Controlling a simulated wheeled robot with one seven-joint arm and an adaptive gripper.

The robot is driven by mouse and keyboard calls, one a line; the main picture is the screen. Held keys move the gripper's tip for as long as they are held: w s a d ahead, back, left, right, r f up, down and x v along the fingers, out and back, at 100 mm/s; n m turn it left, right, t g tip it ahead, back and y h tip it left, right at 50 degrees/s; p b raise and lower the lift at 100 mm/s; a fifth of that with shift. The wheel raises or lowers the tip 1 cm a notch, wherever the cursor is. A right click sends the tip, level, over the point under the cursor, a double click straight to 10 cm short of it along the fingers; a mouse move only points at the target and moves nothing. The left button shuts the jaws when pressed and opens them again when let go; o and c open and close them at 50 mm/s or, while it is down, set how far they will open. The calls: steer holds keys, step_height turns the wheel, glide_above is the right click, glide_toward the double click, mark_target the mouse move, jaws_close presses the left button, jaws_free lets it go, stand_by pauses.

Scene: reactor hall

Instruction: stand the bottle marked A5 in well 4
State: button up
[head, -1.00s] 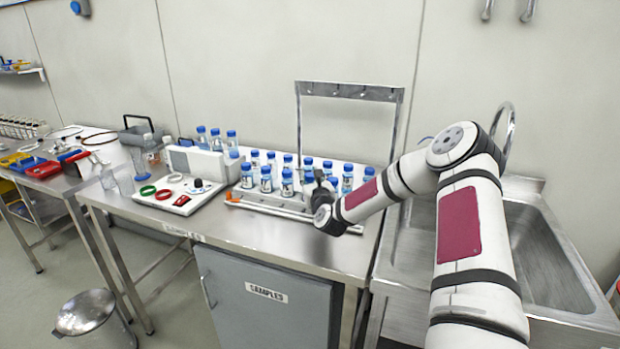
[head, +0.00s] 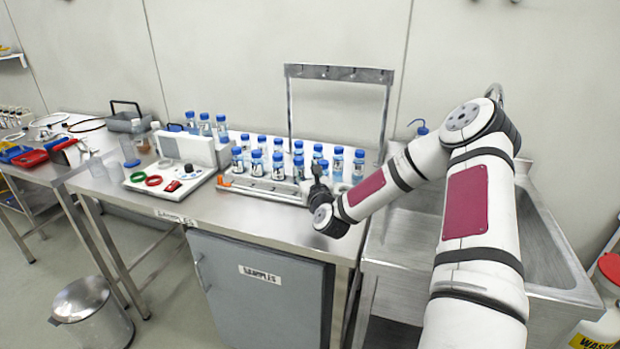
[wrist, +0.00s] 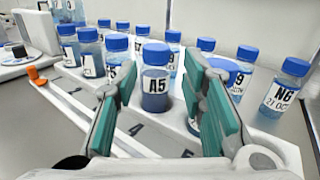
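The bottle marked A5 (wrist: 155,82) is upright in the wrist view, blue-capped and dark-blue filled. It stands in a white rack (wrist: 95,98) among several similar bottles. My gripper (wrist: 160,70) is open, with its green-padded fingers on either side of A5 in the picture; gaps show on both sides, so I see no contact. In the head view my gripper (head: 318,190) is at the rack's front right, and the A5 label cannot be read there.
Neighbouring bottles, including N6 (wrist: 280,88), stand close around A5. A white panel (head: 170,185) with green and red rings and a white block (head: 187,148) with bottles behind it are left of the rack. A metal frame (head: 340,73) rises behind; a sink (head: 545,235) is at right.

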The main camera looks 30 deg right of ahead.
steer(key=s+a+r+n+g+y, duration=0.25)
steer(key=s+a+n, duration=0.25)
steer(key=a+n, duration=0.5)
steer(key=s+a+r+n+g+y, duration=0.2)
steer(key=s+a+n+g+y, duration=0.15)
steer(key=a+n, duration=0.6)
steer(key=s+a+r+n+g, duration=0.2)
steer(key=s+r+n, duration=0.2)
steer(key=s, duration=0.7)
steer(key=s+a+r+n+g, duration=0.1)
steer(key=s+r+n, duration=0.3)
steer(key=s+n, duration=0.5)
steer(key=s+a+r+n+g, duration=0.2)
steer(key=s+n, duration=0.4)
steer(key=s, duration=0.7)
step_height(320, 180, up, 3)
steer(key=shift+s+a+f+n+g, duration=0.2)
steer(key=shift+s+a+n+g, duration=0.15)
steer(key=shift+g, duration=0.35)
steer(key=shift+c, duration=0.6)
steer(key=shift+d+h, duration=0.15)
steer(key=shift+h, duration=0.15)
